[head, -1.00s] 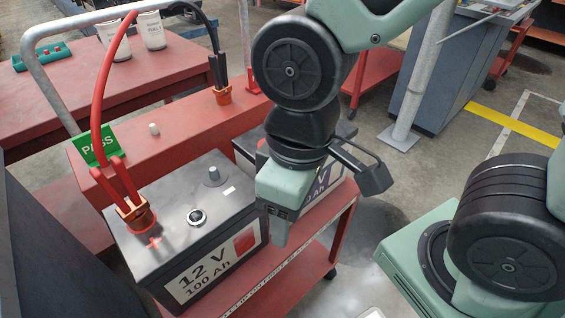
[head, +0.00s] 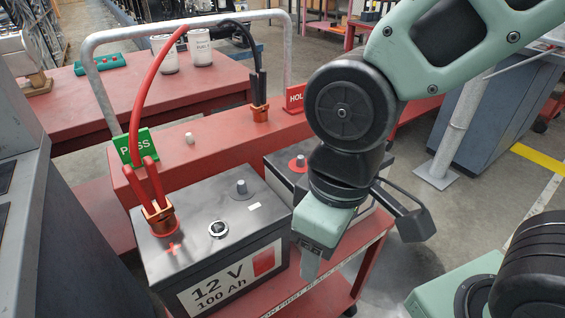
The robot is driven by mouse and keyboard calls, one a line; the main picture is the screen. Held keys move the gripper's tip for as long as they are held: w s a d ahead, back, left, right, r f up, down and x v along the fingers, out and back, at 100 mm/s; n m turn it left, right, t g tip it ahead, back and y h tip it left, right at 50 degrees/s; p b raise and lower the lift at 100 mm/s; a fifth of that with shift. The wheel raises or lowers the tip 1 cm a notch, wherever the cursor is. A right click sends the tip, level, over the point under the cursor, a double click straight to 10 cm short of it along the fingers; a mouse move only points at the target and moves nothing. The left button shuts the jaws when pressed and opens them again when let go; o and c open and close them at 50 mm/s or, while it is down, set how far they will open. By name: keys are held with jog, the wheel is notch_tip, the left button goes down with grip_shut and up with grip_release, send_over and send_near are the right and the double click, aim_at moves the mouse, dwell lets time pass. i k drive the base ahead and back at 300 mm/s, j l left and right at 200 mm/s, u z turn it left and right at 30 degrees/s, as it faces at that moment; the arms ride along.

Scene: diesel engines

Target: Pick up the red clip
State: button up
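The red clip (head: 152,187) has two upright red handles and copper jaws. It sits on the left post of the near grey 12 V 100 Ah battery (head: 255,205), over a red ring, and a red cable arches up from it. My gripper (head: 310,262) points down at the battery's right front side, well to the right of the clip and apart from it. The gripper's body hides its fingers in part, so its opening cannot be made out. I see nothing held in it.
A black clip (head: 259,90) stands on the red ledge beside a red HOLD sign (head: 295,98). A green PASS sign (head: 135,147) stands behind the red clip. A second battery (head: 289,170) is partly behind my arm. A grey rail (head: 98,85) rises behind.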

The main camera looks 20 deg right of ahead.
aim_at(153, 213)
jog(key=k+j, duration=0.2)
jog(key=j, duration=0.2)
jog(key=k+j, duration=0.25)
jog(key=j, duration=0.15)
jog(key=k+j, duration=0.2)
jog(key=j, duration=0.2)
jog(key=k+j+z, duration=0.1)
jog(key=k+j, duration=0.15)
jog(key=j, duration=0.15)
